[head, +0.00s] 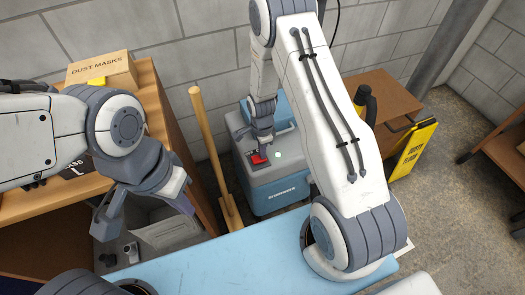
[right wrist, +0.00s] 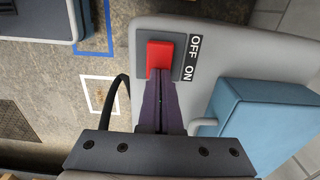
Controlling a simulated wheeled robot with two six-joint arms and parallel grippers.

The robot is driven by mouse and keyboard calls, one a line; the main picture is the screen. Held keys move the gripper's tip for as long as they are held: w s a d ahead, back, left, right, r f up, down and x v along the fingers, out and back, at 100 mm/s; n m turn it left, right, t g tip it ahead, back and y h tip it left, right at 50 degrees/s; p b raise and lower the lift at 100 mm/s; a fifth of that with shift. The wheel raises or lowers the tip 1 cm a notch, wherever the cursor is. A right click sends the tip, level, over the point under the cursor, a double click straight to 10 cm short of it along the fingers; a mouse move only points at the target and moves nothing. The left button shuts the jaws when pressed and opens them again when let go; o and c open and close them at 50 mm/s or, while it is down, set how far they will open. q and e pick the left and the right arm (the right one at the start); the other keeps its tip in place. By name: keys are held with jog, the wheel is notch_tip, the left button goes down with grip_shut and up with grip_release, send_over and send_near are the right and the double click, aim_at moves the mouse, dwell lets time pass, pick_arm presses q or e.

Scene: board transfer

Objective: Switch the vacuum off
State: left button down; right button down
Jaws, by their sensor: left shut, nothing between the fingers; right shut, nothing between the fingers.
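The vacuum (head: 282,194) is a grey and blue machine on the floor by the wall. In the right wrist view the red switch (right wrist: 160,52) lies beside a label (right wrist: 193,58) with OFF above ON. My right gripper (right wrist: 160,80) is shut and empty, its fingertips at the switch's lower end, on the ON side. I cannot tell whether they touch. My left gripper (head: 187,206) is shut and empty, away from the vacuum.
A wooden handle (head: 207,140) stands just left of the vacuum. A shelf with a dust masks box (head: 101,70) is at the left. A light blue surface (head: 215,258) lies in front. A yellow dusty-floor sign (head: 412,150) and a brown cart (head: 383,97) are to the right.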

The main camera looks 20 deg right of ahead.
aim_at(258, 158)
jog(key=shift+s+a, duration=0.1)
jog(key=shift+a, duration=0.75)
notch_tip(258, 158, up, 4)
jog(key=p, duration=0.3)
jog(key=shift+r+p, duration=0.1)
jog(key=shift+p, duration=0.3)
notch_tip(258, 158, up, 10)
jog(key=shift+a, duration=0.1)
